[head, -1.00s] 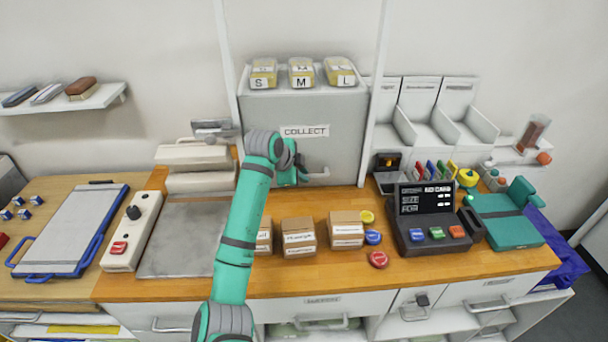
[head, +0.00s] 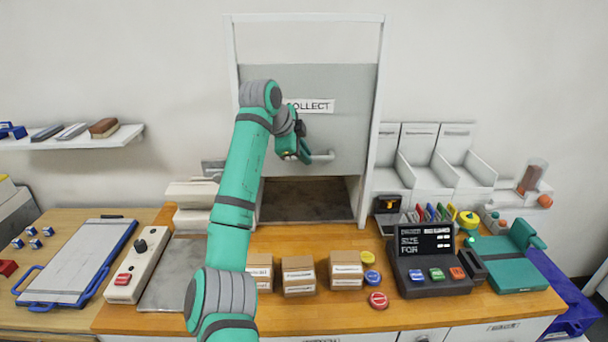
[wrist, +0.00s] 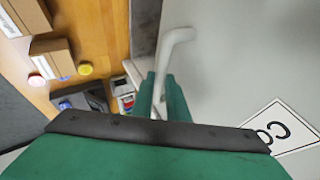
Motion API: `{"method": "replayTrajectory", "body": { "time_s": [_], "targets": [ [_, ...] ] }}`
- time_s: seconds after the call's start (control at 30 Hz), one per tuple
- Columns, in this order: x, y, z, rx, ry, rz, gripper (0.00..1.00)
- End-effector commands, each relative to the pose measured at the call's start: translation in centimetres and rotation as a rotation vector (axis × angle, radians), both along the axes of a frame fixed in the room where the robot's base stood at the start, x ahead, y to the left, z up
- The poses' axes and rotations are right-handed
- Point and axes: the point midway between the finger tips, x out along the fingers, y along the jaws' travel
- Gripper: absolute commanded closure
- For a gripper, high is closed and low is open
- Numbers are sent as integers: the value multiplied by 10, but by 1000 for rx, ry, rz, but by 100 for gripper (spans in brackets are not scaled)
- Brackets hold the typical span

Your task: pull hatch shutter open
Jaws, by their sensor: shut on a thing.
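The grey hatch shutter (head: 345,130) with its COLLECT label stands partly raised in its white frame in the head view. Below its lower edge a dark opening (head: 308,198) shows. The shutter's handle (head: 323,156) is a pale bar near its lower edge. My gripper (head: 303,155) is at the left part of this handle. In the wrist view the green fingers of my gripper (wrist: 160,95) are shut on the white handle (wrist: 177,37), in front of the grey shutter (wrist: 235,60). My arm hides the left part of the shutter in the head view.
Small cardboard boxes (head: 298,275) stand on the wooden counter below the hatch, with coloured discs (head: 377,300) beside them. A dark terminal (head: 428,250) stands to the right. White bins (head: 455,160) are right of the frame. A shelf (head: 75,140) is at left.

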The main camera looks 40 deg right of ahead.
Motion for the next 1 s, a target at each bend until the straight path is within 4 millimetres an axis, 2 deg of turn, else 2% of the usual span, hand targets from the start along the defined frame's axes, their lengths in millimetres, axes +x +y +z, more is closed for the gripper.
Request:
{"method": "replayTrajectory", "body": {
  "time_s": [0.1, 0.2, 0.6, 0.63, 0.7, 1.0],
  "targets": [
    [4, 5, 16, 2, -4, 10, 100],
    [4, 4, 21, 3, -3, 11, 100],
    [5, 5, 24, 2, -3, 11, 100],
    [5, 5, 24, 2, -3, 11, 84],
    [4, 5, 24, 1, -3, 10, 67],
    [2, 2, 24, 1, -1, 5, 67]
  ]
}}
